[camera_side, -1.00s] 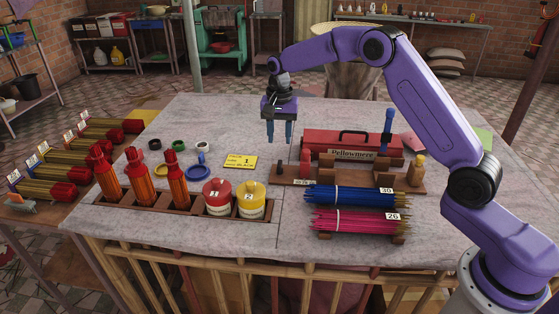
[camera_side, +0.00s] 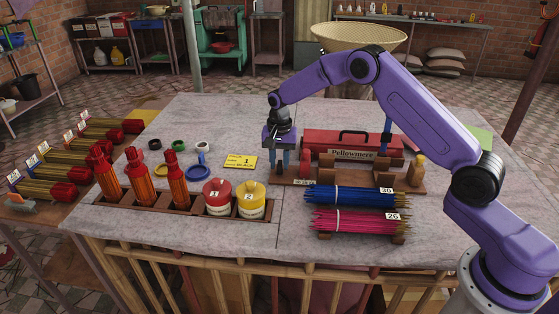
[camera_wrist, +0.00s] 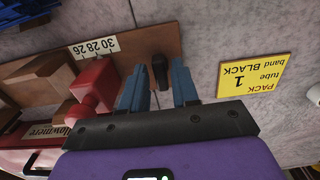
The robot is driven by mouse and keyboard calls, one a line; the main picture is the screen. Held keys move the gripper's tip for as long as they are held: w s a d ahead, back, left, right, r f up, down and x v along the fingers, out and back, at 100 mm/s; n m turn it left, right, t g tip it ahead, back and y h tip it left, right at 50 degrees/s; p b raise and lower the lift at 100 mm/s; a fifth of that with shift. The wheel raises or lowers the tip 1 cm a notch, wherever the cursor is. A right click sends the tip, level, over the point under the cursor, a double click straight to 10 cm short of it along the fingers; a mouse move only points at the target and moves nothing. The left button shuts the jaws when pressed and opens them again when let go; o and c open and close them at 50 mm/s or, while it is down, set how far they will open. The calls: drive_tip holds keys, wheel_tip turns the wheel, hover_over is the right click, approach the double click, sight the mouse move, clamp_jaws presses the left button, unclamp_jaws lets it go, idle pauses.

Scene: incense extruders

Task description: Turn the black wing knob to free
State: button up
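The black wing knob (camera_wrist: 160,73) stands on the wooden board (camera_wrist: 150,38) in the wrist view, near the board's end. My gripper (camera_wrist: 159,65) is open, with one blue finger on each side of the knob and a gap visible on both sides. In the side view my gripper (camera_side: 280,168) points straight down at the left end of the wooden board (camera_side: 330,180). The knob cannot be made out there behind the fingers. A white scale strip (camera_wrist: 96,49) reading 30 28 26 lies on the board beside a red block (camera_wrist: 94,86).
A red Pellowmere box (camera_side: 350,140) stands behind the board. A yellow card (camera_side: 240,161) reading tube 1, band BLACK lies left of my gripper. Blue sticks (camera_side: 350,196) and pink sticks (camera_side: 345,220) lie in front. Red and yellow pots (camera_side: 251,200) stand front left.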

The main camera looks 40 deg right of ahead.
clamp_jaws()
drive_tip(key=shift+n, duration=0.3)
drive_tip(key=n, duration=0.8)
drive_tip(key=shift+s+d, duration=0.1)
drive_tip(key=shift+d, duration=0.05)
drive_tip(key=n, duration=0.4)
drive_tip(key=shift+n, duration=0.3)
drive_tip(key=n, duration=0.4)
drive_tip(key=shift+d+n, duration=0.15)
drive_tip(key=shift+n, duration=0.15)
